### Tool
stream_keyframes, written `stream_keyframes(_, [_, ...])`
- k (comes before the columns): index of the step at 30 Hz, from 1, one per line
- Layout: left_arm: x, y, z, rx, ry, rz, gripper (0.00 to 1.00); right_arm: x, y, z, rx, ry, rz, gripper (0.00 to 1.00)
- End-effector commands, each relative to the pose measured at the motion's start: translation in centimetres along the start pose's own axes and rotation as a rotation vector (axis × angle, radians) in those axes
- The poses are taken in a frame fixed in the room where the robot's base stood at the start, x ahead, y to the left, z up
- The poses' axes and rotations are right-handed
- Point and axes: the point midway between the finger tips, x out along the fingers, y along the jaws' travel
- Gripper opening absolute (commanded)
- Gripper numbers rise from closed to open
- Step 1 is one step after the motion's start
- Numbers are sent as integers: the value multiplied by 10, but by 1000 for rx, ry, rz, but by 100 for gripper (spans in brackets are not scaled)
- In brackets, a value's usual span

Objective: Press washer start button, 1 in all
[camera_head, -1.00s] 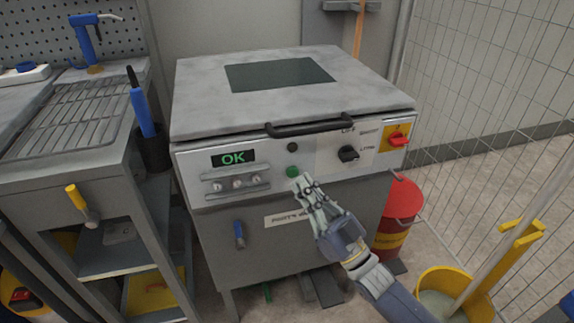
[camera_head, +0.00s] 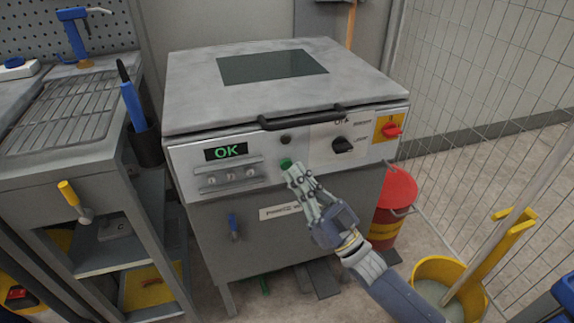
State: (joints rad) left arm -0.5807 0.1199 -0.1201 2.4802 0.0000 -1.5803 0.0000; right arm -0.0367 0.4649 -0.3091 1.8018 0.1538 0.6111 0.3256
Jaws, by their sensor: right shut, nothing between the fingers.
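The parts washer (camera_head: 290,190) stands in the middle, a grey box with its lid down and a black handle (camera_head: 301,118). On its front panel a green button (camera_head: 286,164) sits below a small dark button (camera_head: 286,139). The display (camera_head: 226,151) reads OK in green. My right gripper (camera_head: 292,171) is shut and empty, its fingertips at the lower right edge of the green button and partly covering it. I cannot tell whether they touch. My left gripper is not in view.
A black knob (camera_head: 343,145) and a red switch on a yellow plate (camera_head: 391,130) are on the panel's right. A red bucket (camera_head: 396,195) and yellow mop bucket (camera_head: 450,277) stand right of the washer. A bench with a grate (camera_head: 66,115) is at left.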

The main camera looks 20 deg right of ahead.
Motion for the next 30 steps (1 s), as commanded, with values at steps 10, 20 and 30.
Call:
stream_keyframes(10, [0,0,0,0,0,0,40,0,0,0,0,0,0,0])
stream_keyframes(20, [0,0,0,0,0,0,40,3,2,2,-1,1,0,0])
stream_keyframes(30, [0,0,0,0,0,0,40,6,4,4,0,0,0,0])
